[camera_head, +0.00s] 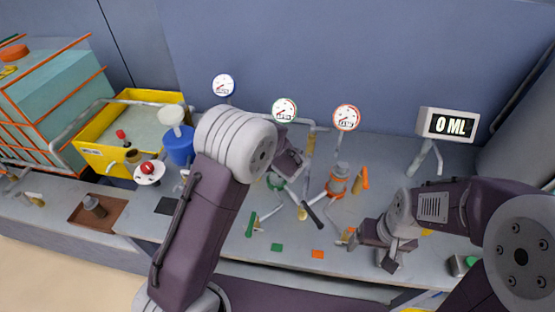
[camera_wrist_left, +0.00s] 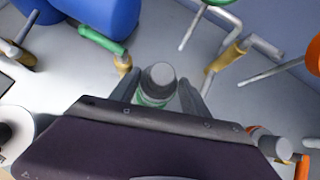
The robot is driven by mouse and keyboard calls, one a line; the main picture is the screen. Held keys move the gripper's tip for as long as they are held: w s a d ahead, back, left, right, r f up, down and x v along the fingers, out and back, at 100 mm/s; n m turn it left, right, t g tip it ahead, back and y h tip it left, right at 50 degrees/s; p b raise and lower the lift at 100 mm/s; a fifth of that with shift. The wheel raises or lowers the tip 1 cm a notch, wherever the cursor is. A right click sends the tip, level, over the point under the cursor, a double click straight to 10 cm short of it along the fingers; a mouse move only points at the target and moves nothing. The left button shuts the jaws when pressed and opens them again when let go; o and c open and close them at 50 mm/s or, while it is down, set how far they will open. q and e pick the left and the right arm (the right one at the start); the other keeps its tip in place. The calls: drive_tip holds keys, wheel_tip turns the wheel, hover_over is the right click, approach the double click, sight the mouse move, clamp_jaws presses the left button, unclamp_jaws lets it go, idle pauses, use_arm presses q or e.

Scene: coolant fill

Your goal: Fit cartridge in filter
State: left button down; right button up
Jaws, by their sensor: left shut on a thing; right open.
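My left gripper (camera_wrist_left: 158,92) is shut on a grey cylinder, which looks like the cartridge (camera_wrist_left: 160,75), between its two fingers. A green band shows just below it, and I cannot tell whether that belongs to the cartridge or to a filter housing. In the head view, a green-ringed fitting, likely the filter (camera_head: 275,183), stands just under the left gripper, partly hidden by my arm. I cannot tell how deep the cartridge sits. An orange-banded housing (camera_head: 337,184) stands to the right. My right gripper (camera_head: 372,246) is open and empty over the bench's front right.
Pipes and handles crowd the bench around the filter. Three round gauges (camera_head: 284,110) stand behind. A blue container (camera_head: 179,146) and a yellow tub (camera_head: 98,128) are at left. A display reading 0 ML (camera_head: 450,125) stands at right. Green and orange squares mark the front.

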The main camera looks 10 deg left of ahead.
use_arm(q)
drive_tip(key=shift+f+b, duration=0.35)
drive_tip(key=shift+c, duration=2.3)
unclamp_jaws()
drive_tip(key=p+v, duration=0.1)
drive_tip(key=v, duration=0.8)
